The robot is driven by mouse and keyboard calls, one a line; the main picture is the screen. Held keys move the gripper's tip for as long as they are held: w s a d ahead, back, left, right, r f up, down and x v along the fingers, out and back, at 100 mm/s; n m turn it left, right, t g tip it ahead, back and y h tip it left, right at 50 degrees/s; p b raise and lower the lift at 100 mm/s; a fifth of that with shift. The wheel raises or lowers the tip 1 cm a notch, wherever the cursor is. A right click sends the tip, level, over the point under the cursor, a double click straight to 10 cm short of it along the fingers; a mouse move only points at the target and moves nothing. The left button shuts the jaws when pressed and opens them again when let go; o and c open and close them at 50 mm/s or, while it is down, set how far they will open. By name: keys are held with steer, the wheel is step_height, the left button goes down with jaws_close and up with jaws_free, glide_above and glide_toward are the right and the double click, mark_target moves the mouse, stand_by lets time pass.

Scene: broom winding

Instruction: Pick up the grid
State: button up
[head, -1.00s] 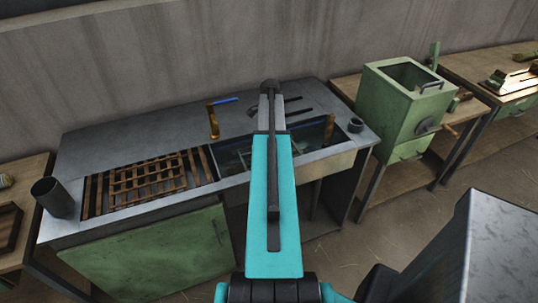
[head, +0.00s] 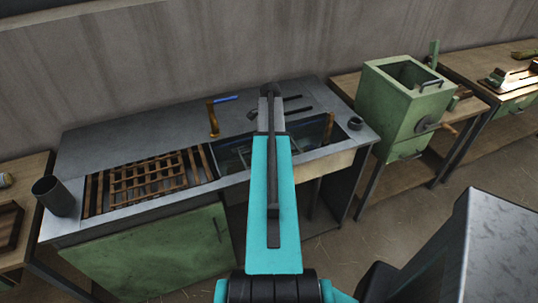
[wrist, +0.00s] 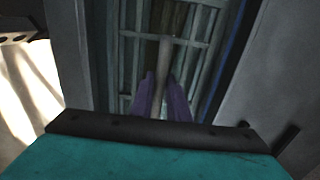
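A slatted grid (wrist: 196,55) lies below my gripper in the wrist view, inside the basin, looking dull grey-green. In the head view only parts of it show in the basin (head: 232,158), beside my arm. My gripper (wrist: 164,100) shows as two purple fingers pointing down toward the slats. A pale upright rod (wrist: 165,58) stands between the fingers. Whether they touch it, and whether it belongs to the grid, I cannot tell. My arm hides the gripper in the head view. A wooden slatted grid (head: 150,178) lies on the bench's left part.
A blue-handled tap (head: 213,118) stands behind the basin. A green box (head: 402,100) stands on the table to the right. The bench's back left top is clear.

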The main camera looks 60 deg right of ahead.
jaws_close()
stand_by(1.3)
steer(key=shift+r, duration=0.15)
steer(key=shift+r+b, duration=1.3)
steer(key=shift+r, duration=3.6)
